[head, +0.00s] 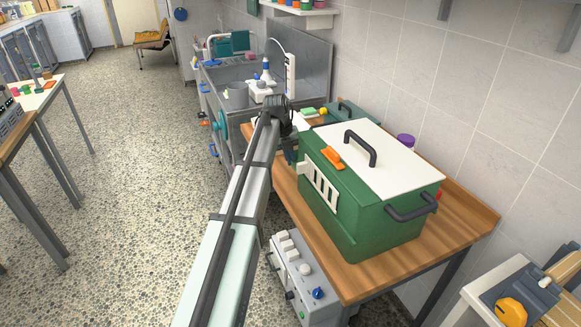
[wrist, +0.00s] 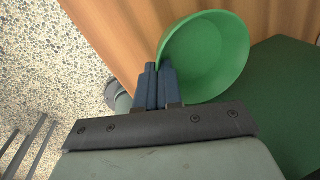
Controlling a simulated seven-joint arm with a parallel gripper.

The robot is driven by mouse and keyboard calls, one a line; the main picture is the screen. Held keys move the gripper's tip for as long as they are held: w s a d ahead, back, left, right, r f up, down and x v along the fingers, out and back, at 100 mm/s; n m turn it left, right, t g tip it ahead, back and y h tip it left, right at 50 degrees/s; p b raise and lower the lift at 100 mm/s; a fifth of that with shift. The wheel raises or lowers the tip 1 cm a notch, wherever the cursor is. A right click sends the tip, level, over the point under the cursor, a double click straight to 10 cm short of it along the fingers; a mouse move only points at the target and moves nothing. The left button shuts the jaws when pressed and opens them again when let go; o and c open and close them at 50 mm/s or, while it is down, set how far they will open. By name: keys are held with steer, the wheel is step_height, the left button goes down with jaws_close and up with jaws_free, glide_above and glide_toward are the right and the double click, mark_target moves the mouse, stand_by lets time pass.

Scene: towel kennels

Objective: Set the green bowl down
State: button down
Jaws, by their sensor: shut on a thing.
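The green bowl (wrist: 212,55) shows in the wrist view, its open inside facing the camera. My gripper (wrist: 160,72) is shut on the bowl's rim at its left side, with the two dark blue fingers close together. Behind the bowl lies the wooden table top (wrist: 120,30). I cannot tell whether the bowl touches the wood. In the head view my arm reaches to the far left end of the wooden table (head: 375,275). My fingers and the bowl cannot be made out clearly there, behind the arm and the green box.
A large green box (head: 345,215) with a white lid (head: 385,155) fills much of the table, close to my arm. A grey device (head: 297,275) with knobs stands below the table's left edge. A metal sink unit (head: 235,75) is beyond. Bare wood shows at the table's right end.

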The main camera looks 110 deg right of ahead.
steer(key=x, duration=0.3)
steer(key=shift+w+f, duration=0.15)
steer(key=shift+w, duration=0.2)
steer(key=shift+a+f, duration=0.15)
steer(key=shift+a, duration=0.05)
steer(key=c, duration=1.2)
jaws_free()
steer(key=shift+c, duration=0.2)
steer(key=v, duration=1.2)
steer(key=shift+d, duration=0.1)
